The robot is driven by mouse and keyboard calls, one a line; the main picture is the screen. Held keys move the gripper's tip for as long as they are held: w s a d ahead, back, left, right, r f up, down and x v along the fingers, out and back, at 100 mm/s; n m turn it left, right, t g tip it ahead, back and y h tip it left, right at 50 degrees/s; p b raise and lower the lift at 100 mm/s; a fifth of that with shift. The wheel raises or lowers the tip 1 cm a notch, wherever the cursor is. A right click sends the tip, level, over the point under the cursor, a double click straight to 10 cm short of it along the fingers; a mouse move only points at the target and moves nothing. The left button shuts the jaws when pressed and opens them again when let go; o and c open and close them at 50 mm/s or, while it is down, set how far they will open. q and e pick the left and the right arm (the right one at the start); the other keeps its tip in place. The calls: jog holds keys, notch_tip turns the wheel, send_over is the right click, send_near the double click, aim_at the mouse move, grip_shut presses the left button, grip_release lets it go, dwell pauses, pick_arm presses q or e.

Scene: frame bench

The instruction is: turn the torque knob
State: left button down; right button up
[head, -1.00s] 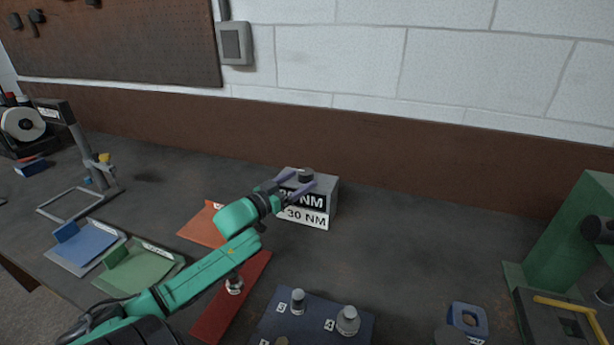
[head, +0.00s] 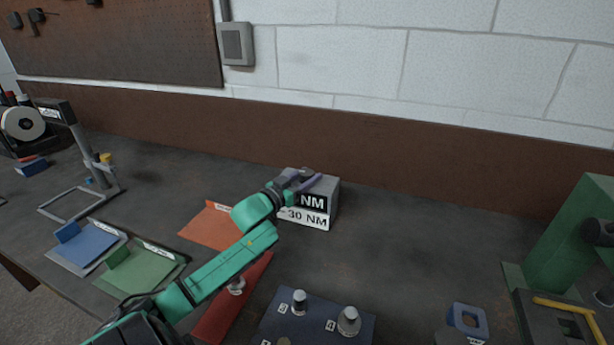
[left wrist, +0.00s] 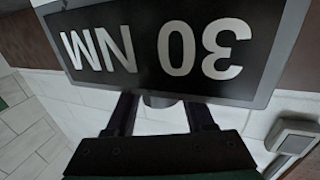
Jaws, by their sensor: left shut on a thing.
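The grey torque box (head: 328,187) stands on the bench near the back wall. A white label on its lower front (head: 308,217) reads 30 NM. The dark display above it shows "NM" in the head view, its digits covered by my gripper. In the left wrist view the display (left wrist: 160,45) reads 30 NM, upside down. My left gripper (head: 305,180) is at the top of the box, shut on the torque knob (left wrist: 160,101). The knob shows between the two fingers in the wrist view and is mostly hidden in the head view. My right gripper is not in view.
An orange tray (head: 203,225), a green tray (head: 145,273) and a blue tray (head: 87,247) lie to the left. A red strip (head: 215,310) and a dark blue plate with pegs (head: 318,318) are in front. A green press (head: 568,245) stands right. The bench right of the box is clear.

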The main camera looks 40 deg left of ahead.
pick_arm(q)
jog(key=shift+n+y, duration=0.4)
jog(key=shift+y, duration=0.2)
jog(key=shift+c, duration=1.3)
grip_release()
jog(key=shift+s, duration=0.1)
jog(key=shift+s+f, duration=0.15)
jog(key=shift+s, duration=0.2)
jog(key=s+b, duration=0.1)
jog(key=s, duration=1.2)
jog(key=shift+s+d, duration=0.3)
jog(key=shift+d, duration=0.15)
